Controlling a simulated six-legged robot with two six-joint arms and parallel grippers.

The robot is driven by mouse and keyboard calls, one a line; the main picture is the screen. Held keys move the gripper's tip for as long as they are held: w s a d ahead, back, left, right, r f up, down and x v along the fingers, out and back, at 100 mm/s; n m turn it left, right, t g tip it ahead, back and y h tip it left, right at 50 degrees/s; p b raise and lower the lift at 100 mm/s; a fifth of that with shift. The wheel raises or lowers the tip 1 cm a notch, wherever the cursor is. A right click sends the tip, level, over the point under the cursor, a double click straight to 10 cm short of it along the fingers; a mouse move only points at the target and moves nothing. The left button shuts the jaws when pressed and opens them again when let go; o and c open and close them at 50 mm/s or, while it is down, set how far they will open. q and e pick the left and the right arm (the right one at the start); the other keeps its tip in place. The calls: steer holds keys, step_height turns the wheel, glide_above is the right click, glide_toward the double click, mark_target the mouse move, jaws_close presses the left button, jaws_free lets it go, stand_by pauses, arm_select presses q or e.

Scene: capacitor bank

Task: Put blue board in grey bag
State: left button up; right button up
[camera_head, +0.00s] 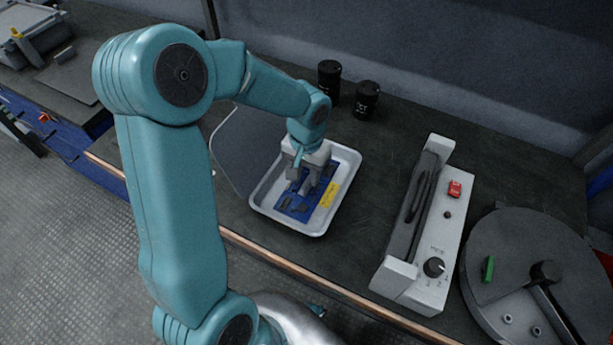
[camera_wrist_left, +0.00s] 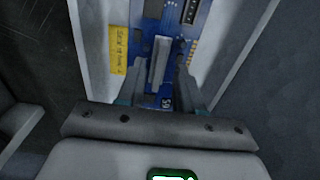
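The blue board (camera_head: 297,203) lies in a shallow white tray (camera_head: 318,229) on the bench. It also shows in the left wrist view (camera_wrist_left: 205,32), with a grey block and dark parts on it. My left gripper (camera_head: 305,183) points down into the tray over the board and hides part of it. In the left wrist view its fingers (camera_wrist_left: 158,85) stand apart on both sides of the grey block, with gaps visible; contact is unclear. A flat dark grey sheet with a pale edge, likely the grey bag (camera_head: 240,150), lies left of the tray. My right gripper is not seen.
A yellow label (camera_head: 329,194) sits beside the board in the tray. Two black cylinders (camera_head: 366,100) stand behind. A white sealer-like device (camera_head: 427,245) with a red switch and a round grey drum (camera_head: 530,265) are at right. Bench between tray and device is clear.

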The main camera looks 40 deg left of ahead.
mark_target(307, 181)
arm_select(q)
step_height(307, 181, up, 9)
steer(key=p, duration=0.1)
steer(key=shift+r, duration=0.1)
stand_by(0.5)
